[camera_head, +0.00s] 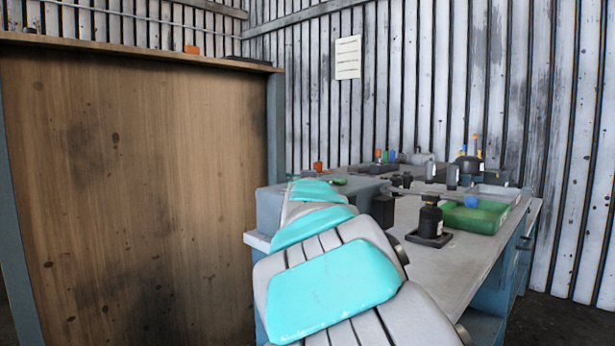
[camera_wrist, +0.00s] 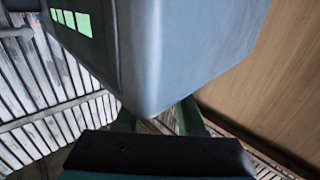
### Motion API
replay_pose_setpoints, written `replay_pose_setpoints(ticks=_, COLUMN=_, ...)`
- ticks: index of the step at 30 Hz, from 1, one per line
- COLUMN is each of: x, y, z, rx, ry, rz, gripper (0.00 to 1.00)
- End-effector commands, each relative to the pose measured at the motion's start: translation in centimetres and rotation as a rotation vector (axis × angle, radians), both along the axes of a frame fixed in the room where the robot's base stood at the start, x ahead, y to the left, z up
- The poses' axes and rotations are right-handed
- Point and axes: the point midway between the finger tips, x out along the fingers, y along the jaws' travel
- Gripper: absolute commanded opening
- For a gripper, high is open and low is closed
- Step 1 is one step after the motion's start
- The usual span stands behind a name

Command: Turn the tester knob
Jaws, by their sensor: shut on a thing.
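The tester (camera_head: 268,208) is a blue-grey box on the near left end of the workbench, partly covered by my arm in the head view. In the wrist view the tester housing (camera_wrist: 185,50) fills the upper middle, with a lit green display (camera_wrist: 70,21) at upper left. My gripper (camera_wrist: 158,116) has its two green fingers at the housing's lower corner, one on each side. The fingertips go out of sight behind the housing. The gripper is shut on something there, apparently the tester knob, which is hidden. In the head view my arm hides the gripper.
The workbench (camera_head: 462,262) holds a green tray (camera_head: 476,217), a black bottle (camera_head: 431,220) on a dark base and several small items farther back. A tall wooden panel (camera_head: 140,190) stands close on the left. Corrugated walls close off the back. The bench's front right top is clear.

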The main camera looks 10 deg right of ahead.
Motion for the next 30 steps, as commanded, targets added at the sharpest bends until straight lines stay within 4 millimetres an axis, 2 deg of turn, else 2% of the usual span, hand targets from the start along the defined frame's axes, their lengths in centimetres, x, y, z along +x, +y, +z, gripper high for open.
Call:
replay_pose_setpoints(ticks=20, x=0.01, y=0.07, z=0.02, rx=0.001, ry=0.000, rz=-0.023, gripper=0.00)
replay_pose_setpoints(ticks=21, x=0.01, y=0.07, z=0.02, rx=0.001, ry=-0.001, rz=-0.023, gripper=0.41)
replay_pose_setpoints(ticks=28, x=0.02, y=0.08, z=0.02, rx=0.001, ry=0.000, rz=-0.023, gripper=0.67)
replay_pose_setpoints(ticks=30, x=0.01, y=0.08, z=0.03, rx=0.001, ry=-0.001, rz=-0.023, gripper=0.68)
